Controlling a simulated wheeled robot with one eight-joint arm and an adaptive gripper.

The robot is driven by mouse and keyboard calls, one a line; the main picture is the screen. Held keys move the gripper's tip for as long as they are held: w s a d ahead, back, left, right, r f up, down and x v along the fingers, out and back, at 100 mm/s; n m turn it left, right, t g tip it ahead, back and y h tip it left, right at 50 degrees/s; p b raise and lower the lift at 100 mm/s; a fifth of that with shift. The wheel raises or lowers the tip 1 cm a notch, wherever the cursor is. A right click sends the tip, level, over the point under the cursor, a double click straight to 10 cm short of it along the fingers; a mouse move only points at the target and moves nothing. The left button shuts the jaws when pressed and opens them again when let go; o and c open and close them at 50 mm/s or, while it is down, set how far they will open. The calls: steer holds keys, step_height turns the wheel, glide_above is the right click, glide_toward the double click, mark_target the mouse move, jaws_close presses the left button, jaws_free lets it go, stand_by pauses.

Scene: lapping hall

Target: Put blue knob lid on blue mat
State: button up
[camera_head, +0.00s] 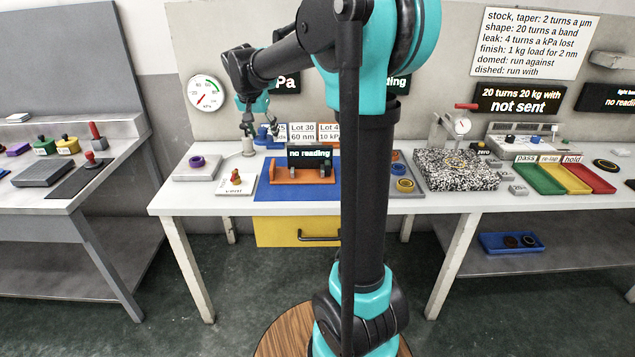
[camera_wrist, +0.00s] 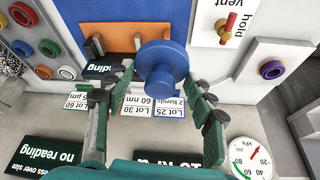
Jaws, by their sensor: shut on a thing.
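The blue knob lid (camera_wrist: 160,66) is between the fingers of my gripper (camera_wrist: 160,86) in the wrist view, knob towards the camera. My gripper is shut on it. In the head view my gripper (camera_head: 248,128) is at the back left of the bench, with the blue lid (camera_head: 265,134) beside its fingers. The blue mat (camera_head: 325,196) lies on the bench to the front right of my gripper. An orange stand (camera_head: 290,178) occupies much of the mat, which also shows in the wrist view (camera_wrist: 72,22). The lid hides part of the stand there.
A "no reading" display (camera_head: 310,154) and lot cards (camera_head: 301,132) stand behind the mat. A grey block with a purple ring (camera_head: 197,161) and a white vent/hold plate (camera_head: 233,186) are left of it. My arm hides the mat's right side in the head view.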

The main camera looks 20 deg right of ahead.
mark_target(272, 191)
steer(key=f, duration=2)
steer(key=shift+s+d, duration=0.2)
steer(key=shift+f, duration=0.1)
steer(key=o, duration=1.4)
steer(key=v, duration=1.2)
steer(key=s+d+f+n, duration=0.2)
steer(key=s+f, duration=0.2)
steer(key=s, duration=0.5)
steer(key=s+d+f+n+y, duration=0.1)
steer(key=s+d+f+n, duration=0.1)
steer(key=s, duration=0.7)
steer(key=s+d+f+n+y, duration=0.1)
steer(key=s+d+f+n, duration=0.1)
steer(key=s+f, duration=0.3)
steer(key=shift+s+d+f, duration=0.1)
steer(key=shift+s+d, duration=0.2)
steer(key=shift+s, duration=0.35)
steer(key=shift+s+d+f, duration=0.1)
steer(key=shift+s+d, duration=0.2)
steer(key=shift+s, duration=0.35)
steer(key=shift+s+d+f, duration=0.1)
steer(key=shift+s+d, duration=0.2)
steer(key=shift+s, duration=0.3)
